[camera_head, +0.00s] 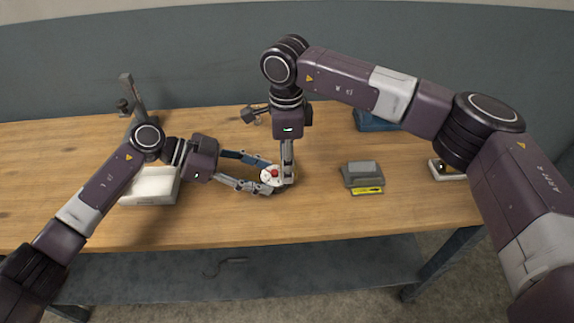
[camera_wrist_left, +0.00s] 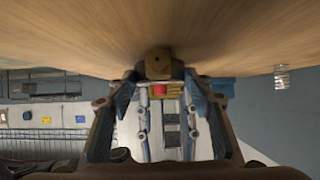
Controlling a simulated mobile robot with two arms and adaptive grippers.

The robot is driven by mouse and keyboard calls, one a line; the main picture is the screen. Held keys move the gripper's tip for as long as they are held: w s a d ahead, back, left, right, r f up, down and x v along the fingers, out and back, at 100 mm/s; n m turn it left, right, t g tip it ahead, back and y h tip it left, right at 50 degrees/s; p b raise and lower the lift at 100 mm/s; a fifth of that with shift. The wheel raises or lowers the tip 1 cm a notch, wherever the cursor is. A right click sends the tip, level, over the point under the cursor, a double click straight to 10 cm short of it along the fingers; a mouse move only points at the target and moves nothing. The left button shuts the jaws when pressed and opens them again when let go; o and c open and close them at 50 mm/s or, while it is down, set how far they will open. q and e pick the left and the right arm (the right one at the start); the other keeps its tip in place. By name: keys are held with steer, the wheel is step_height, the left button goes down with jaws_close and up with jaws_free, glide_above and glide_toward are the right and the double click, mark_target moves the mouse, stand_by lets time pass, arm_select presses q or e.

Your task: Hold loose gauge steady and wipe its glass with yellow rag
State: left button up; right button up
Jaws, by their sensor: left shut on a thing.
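The gauge (camera_head: 266,177) shows as a small round white face on the table, with a small red patch on it. My left gripper (camera_head: 262,176) reaches in from the left, with one finger on each side of the gauge, shut on it. In the left wrist view a brass-coloured block (camera_wrist_left: 158,64) sits between the left fingers. My right gripper (camera_head: 287,182) points down with its fingertips at the gauge's right edge; its grip is unclear. Small red and yellow patches show there in the wrist view, but I cannot tell whether the yellow is the rag.
A blue box (camera_head: 376,121) is at the back right. The table's front middle is clear.

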steer(key=shift+f, duration=0.1)
stand_by(0.3)
steer(key=shift+s, duration=0.9)
steer(key=shift+w, duration=0.1)
steer(key=shift+w, duration=0.9)
steer(key=shift+s, duration=0.1)
steer(key=shift+s, duration=0.85)
